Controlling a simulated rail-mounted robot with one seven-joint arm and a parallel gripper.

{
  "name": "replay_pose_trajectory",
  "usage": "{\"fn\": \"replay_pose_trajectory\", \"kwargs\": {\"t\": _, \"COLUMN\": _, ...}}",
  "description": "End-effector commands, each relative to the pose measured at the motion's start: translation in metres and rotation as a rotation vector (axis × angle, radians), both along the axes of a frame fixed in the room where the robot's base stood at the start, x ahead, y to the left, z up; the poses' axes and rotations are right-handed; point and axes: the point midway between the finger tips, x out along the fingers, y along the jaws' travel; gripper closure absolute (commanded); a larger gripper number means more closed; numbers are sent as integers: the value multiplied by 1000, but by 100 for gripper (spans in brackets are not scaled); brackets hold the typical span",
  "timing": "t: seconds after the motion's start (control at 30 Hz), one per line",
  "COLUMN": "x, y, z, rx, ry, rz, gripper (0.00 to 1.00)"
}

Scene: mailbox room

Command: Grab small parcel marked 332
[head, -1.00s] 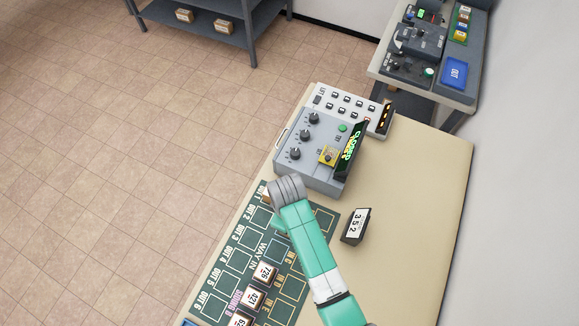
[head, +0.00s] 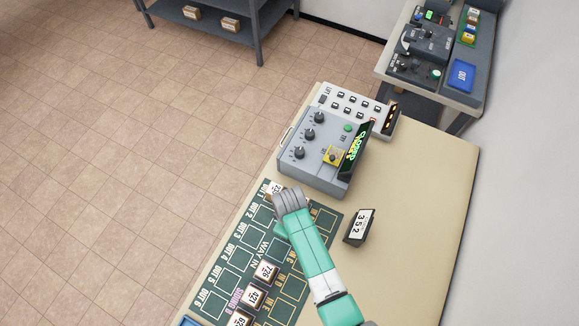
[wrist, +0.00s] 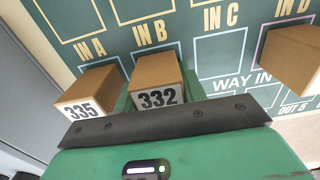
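In the wrist view, the small brown parcel marked 332 (wrist: 157,82) sits at the IN B square of the dark green board (wrist: 150,12). Its label faces my gripper. My gripper (wrist: 160,105) is right at this parcel, with narrow green strips showing on both sides of it, but a dark bar across the bottom hides where they meet the parcel. I cannot tell whether they touch it. A parcel marked 335 (wrist: 88,95) stands just left, by IN A. In the head view, my arm hides my fingertips and the parcel 332.
Another parcel (wrist: 298,55) is at the right by IN D. In the head view, several parcels stand on the board, including one marked 726 (head: 265,271). A black 352 display (head: 360,227) and a grey control box (head: 318,150) stand close to my arm. The right tabletop is clear.

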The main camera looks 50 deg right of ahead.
Motion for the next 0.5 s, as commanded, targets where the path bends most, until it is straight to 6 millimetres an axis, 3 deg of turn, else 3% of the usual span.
{"fn": "replay_pose_trajectory", "kwargs": {"t": 0.3, "x": 0, "y": 0, "z": 3, "rx": -1, "ry": -1, "rz": 0, "gripper": 84}}
{"fn": "replay_pose_trajectory", "kwargs": {"t": 0.5, "x": 1, "y": 0, "z": 22, "rx": -2, "ry": -2, "rz": 1, "gripper": 84}}
